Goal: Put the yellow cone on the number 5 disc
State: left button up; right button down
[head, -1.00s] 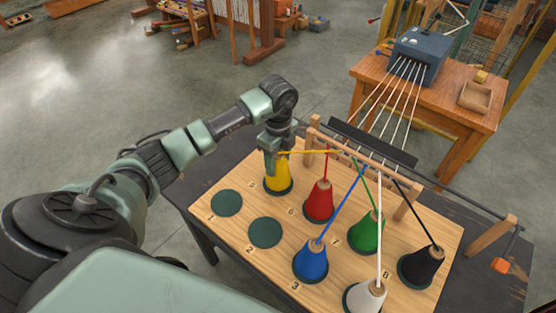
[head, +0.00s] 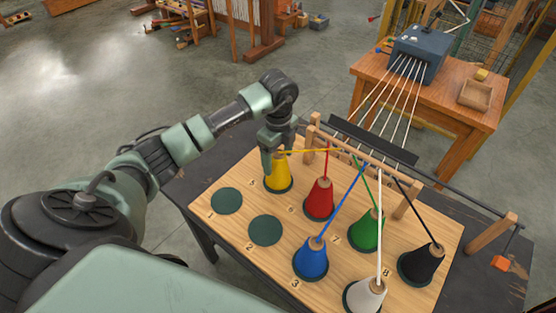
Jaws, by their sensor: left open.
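The yellow cone (head: 277,175) stands upright on the dark green number 5 disc (head: 291,187) at the board's far left. A yellow strand runs from its top towards the wooden rail. My left gripper (head: 268,165) is open at the top of the yellow cone, pointing down. Its fingers partly cover the cone's upper left side, and I cannot tell whether they touch it. My right gripper is not in view.
Discs 1 (head: 227,202) and 2 (head: 265,231) are bare. Red (head: 319,201), blue (head: 311,261), green (head: 365,233), white (head: 366,297) and black (head: 422,264) cones stand on other discs. Their strands slant up to the wooden rail (head: 365,166).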

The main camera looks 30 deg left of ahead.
pick_arm(q)
notch_tip(320, 180, up, 11)
jog(key=shift+f+b, duration=0.1)
jog(key=shift+b, duration=0.95)
dwell(0.5)
